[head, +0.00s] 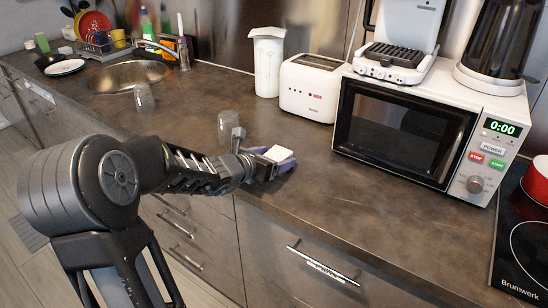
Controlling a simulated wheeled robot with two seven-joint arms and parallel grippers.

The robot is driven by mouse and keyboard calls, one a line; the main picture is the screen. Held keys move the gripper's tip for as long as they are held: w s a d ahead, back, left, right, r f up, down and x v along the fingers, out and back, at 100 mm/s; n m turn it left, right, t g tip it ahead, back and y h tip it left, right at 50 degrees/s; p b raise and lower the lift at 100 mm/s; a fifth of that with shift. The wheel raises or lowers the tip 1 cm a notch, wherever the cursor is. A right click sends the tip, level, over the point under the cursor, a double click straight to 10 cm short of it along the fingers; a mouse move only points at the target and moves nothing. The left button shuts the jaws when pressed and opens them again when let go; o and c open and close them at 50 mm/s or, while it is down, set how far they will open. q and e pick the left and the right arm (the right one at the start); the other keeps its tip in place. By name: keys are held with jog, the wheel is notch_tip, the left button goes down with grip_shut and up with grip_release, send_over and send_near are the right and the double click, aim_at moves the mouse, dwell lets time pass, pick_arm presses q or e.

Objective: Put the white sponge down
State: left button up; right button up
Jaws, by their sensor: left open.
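The white sponge (279,153) is a small pale block at the front part of the dark countertop (310,195). It appears to rest on a purple-grey cloth-like thing (286,166). My left gripper (268,163) is at the left side of the sponge, with its jaws open. The gripper partly hides the purple thing, and I cannot tell whether a finger touches the sponge. My right gripper is not in view.
A clear glass (228,127) stands just behind my left gripper, and another glass (144,97) is near the sink (128,75). A white toaster (307,88) and a microwave (405,130) stand behind and right. The counter in front of the microwave is clear.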

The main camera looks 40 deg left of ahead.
pick_arm(q)
jog(key=shift+r, duration=0.15)
jog(key=p+v, duration=0.2)
jog(key=v, duration=0.9)
jog(key=shift+r, duration=0.15)
jog(key=shift+s, duration=0.5)
